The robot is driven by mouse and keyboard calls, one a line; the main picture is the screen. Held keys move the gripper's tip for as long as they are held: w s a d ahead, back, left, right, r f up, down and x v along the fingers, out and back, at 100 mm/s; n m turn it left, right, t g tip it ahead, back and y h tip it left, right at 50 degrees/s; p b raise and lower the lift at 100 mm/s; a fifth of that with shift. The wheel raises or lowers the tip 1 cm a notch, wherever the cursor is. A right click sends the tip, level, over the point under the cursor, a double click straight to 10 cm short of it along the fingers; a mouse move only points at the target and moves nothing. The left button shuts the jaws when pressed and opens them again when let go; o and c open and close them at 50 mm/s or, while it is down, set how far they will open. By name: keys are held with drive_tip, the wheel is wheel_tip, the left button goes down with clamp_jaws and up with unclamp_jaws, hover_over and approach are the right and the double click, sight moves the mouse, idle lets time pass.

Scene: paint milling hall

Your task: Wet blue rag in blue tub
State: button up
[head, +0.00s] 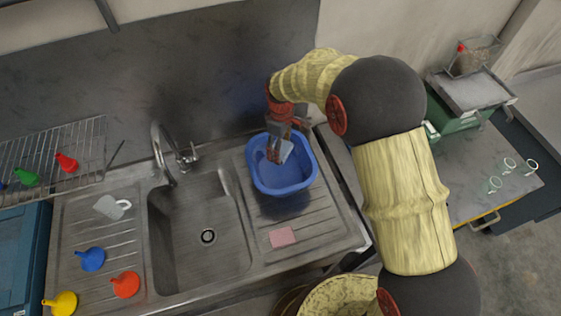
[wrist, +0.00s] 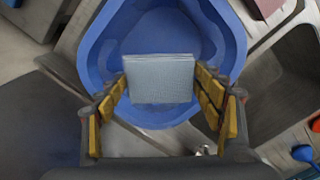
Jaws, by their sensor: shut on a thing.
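The blue tub (head: 308,172) stands on the ribbed drainboard to the right of the sink basin. My gripper (head: 277,150) points down over the tub and is shut on a pale blue rag (head: 286,151). In the wrist view the rag (wrist: 160,78) is a flat, light grey-blue square between the two yellow-padded fingers (wrist: 162,90). Behind it is the inside of the tub (wrist: 92,58). The rag is over or within the tub opening; I cannot tell whether it touches the bottom or any water.
A pink cloth (head: 283,237) lies on the drainboard in front of the tub.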

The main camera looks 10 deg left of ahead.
drive_tip(key=shift+r, duration=0.1)
drive_tip(key=shift+r+p, duration=1.1)
drive_tip(key=shift+r, duration=0.85)
